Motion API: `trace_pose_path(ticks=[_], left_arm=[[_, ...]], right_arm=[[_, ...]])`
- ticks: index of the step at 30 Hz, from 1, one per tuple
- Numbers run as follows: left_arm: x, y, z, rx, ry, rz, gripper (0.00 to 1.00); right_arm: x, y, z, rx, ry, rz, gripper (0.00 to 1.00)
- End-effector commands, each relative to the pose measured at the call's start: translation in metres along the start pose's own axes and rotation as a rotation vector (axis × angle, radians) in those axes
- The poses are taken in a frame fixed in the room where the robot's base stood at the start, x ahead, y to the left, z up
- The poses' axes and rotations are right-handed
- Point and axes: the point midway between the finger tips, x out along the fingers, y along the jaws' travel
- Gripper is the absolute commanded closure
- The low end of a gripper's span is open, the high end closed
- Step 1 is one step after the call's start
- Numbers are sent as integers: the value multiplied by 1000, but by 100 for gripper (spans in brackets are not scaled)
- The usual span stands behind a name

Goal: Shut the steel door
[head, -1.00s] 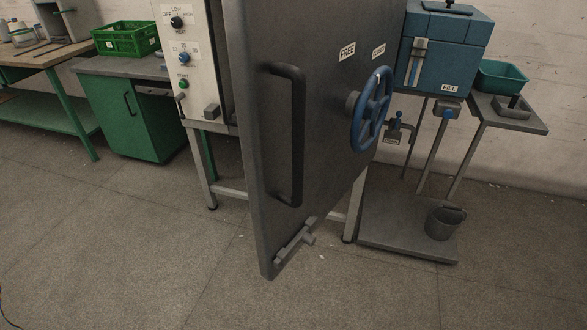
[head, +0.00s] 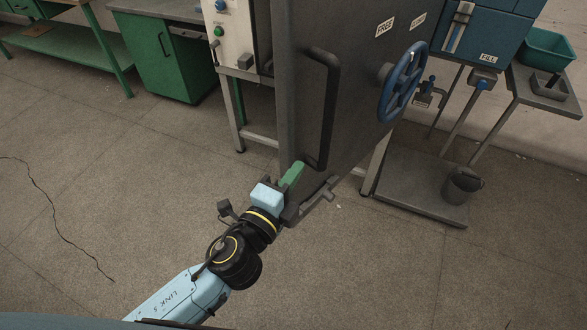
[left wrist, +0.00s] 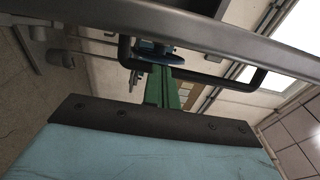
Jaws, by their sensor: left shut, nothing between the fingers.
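The steel door (head: 350,70) is a dark grey slab that stands open, swung out from the white cabinet. It carries a black bar handle (head: 328,110), a blue handwheel (head: 402,82) and a latch bar at its lower edge (head: 318,200). In the left wrist view the green fingers (left wrist: 167,80) point toward the handle (left wrist: 215,78) and handwheel (left wrist: 155,50). My right gripper is out of view.
The white control cabinet (head: 230,35) stands behind the door on grey legs. At right are a blue tank (head: 490,35), a low platform (head: 415,190) and a bucket (head: 462,185). A green cabinet (head: 160,55) is at the left. A cable (head: 50,215) lies on open floor.

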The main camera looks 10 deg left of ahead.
Motion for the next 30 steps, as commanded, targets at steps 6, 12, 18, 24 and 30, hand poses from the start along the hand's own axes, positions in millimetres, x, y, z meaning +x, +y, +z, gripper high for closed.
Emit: trace_pose_path(ticks=[6, 12, 18, 24, 30], left_arm=[[42, -1, 0, 0, -1, -1, 100], [67, 0, 0, -2, -2, 0, 100], [73, 1, 0, -3, -1, 2, 100], [73, 1, 0, -3, -1, 2, 100], [73, 1, 6, -2, 2, 1, 100]], right_arm=[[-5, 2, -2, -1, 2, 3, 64], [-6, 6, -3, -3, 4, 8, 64], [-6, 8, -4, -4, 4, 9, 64], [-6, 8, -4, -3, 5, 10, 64], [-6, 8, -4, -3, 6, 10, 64]])
